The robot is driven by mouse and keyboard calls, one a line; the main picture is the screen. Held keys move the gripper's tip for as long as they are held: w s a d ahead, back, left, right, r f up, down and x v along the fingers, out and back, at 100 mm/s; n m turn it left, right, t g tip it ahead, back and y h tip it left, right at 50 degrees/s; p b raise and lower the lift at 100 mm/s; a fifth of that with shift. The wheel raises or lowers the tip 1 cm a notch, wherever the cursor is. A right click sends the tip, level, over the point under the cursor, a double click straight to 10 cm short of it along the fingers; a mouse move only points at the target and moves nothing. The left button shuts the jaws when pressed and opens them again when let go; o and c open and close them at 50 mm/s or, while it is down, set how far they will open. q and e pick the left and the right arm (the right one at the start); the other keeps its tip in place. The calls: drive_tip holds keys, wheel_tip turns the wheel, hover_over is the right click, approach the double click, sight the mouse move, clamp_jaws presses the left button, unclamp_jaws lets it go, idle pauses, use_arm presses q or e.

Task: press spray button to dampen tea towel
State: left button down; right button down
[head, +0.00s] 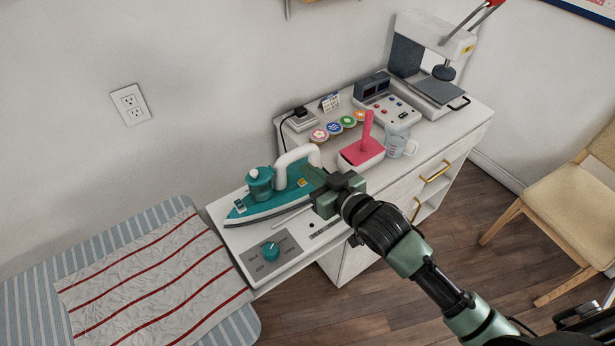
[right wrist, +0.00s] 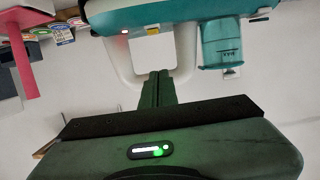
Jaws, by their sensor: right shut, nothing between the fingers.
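The teal iron (head: 290,192) with a white handle (head: 293,156) rests on the white board's end, its tip towards the left. A teal capped cylinder (head: 260,183), which may be the spray button, stands up from its front. In the right wrist view the iron (right wrist: 180,14) appears upside down, with the cylinder (right wrist: 222,45) hanging and the handle (right wrist: 122,62) beyond the fingers. My right gripper (head: 318,178) is shut and empty, at the iron's rear near the handle; contact is unclear. The crumpled white tea towel (head: 140,275) with red stripes lies left of the iron. My left gripper is not in view.
A dial panel (head: 271,255) sits in front of the iron. A chair (head: 570,190) stands right.

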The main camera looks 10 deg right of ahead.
sight(302, 181)
drive_tip(key=f, duration=0.2)
drive_tip(key=w+f, duration=0.1)
drive_tip(key=shift+a+f+p, duration=0.1)
drive_tip(key=shift+a+p, duration=0.15)
drive_tip(key=shift+p, duration=0.05)
drive_tip(key=shift+f, duration=0.55)
